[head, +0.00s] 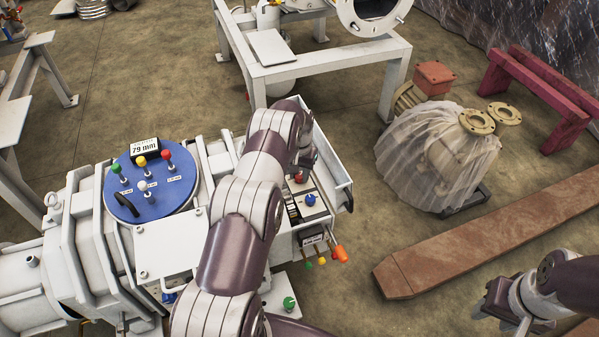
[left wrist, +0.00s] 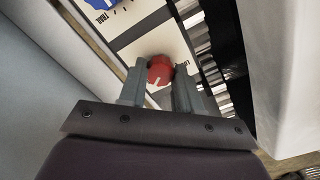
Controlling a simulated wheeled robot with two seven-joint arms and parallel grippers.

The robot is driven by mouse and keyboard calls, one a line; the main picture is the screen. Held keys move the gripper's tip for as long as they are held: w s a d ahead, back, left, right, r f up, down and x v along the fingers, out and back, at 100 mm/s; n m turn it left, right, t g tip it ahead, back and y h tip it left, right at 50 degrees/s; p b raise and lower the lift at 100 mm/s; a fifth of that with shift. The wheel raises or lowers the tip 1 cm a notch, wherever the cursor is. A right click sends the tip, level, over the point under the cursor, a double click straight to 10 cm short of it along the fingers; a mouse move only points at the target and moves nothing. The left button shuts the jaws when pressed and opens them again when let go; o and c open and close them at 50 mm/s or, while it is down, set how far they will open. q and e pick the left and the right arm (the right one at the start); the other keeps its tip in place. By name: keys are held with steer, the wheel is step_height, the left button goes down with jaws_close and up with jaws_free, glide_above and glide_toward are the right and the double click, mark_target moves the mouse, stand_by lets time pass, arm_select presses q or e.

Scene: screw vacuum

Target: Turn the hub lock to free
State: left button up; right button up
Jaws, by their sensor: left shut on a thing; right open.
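A red knob (left wrist: 160,70) with a white pointer line sits on a cream panel in the left wrist view. A partly hidden label beside it starts with what looks like "LO". My left gripper (left wrist: 159,88) is shut on this red knob, with one finger on each side. In the head view the red knob (head: 300,177) shows just below my left gripper (head: 305,160), which is mostly hidden by its own wrist. My right gripper (head: 505,300) is open and empty at the lower right, away from the machine.
A blue knob (head: 311,200) is close to the red one on the same panel; it also shows in the left wrist view (left wrist: 100,3). An orange handle (head: 340,254) juts out in front. A blue round console (head: 150,200) with coloured levers stands left. Floor at right holds a rusty beam (head: 480,235).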

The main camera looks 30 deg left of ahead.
mark_target(300, 175)
arm_select(q)
steer(key=o, duration=1.1)
steer(key=shift+c, duration=0.2)
step_height(300, 175, up, 13)
steer(key=p, duration=0.4)
steer(key=shift+f, duration=0.15)
